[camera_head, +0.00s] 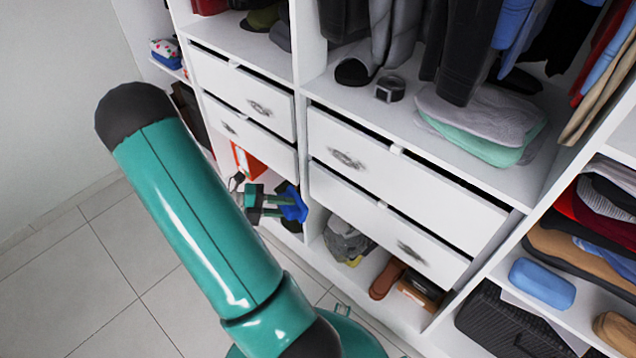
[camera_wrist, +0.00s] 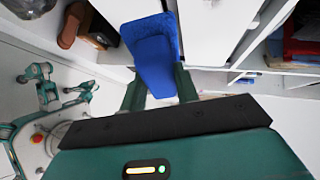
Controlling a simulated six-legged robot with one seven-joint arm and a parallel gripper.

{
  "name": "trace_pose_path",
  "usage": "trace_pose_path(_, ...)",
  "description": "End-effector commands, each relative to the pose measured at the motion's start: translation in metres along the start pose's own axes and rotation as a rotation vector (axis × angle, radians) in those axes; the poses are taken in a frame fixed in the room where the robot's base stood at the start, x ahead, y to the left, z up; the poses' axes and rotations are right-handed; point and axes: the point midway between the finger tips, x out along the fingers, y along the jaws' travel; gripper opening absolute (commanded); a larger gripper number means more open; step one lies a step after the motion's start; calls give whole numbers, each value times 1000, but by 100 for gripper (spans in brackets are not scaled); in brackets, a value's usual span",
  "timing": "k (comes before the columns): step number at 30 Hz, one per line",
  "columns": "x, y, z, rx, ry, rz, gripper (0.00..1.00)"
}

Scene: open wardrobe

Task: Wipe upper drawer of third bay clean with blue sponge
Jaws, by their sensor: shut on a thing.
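My gripper (camera_head: 274,203) is shut on the blue sponge (camera_head: 293,207), low in front of the drawers in the head view. In the wrist view the sponge (camera_wrist: 152,60) sticks out beyond the two green fingers. The upper drawer (camera_head: 400,178) of the wide bay, third from the left, has a white front with a dark grey smudge (camera_head: 347,159) left of its small handle. The sponge is apart from this front, to its lower left. The lower drawer (camera_head: 385,225) below has a smudge (camera_head: 411,251) at its right.
Smudges also mark the narrower drawers (camera_head: 243,95) to the left. Shoes (camera_head: 387,277) and a grey bundle (camera_head: 346,240) lie on the bottom shelf. A blue rounded case (camera_head: 542,283) lies on the right shelf. Tiled floor (camera_head: 85,285) at left is clear.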

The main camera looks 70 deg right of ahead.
Motion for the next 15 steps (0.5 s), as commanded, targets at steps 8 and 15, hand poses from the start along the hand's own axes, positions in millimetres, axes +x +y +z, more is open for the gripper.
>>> trace_pose_path(8, 66, -64, 5, 47, -255, -237, 12)
trace_pose_path(15, 83, -85, 11, 78, -305, -294, 12)
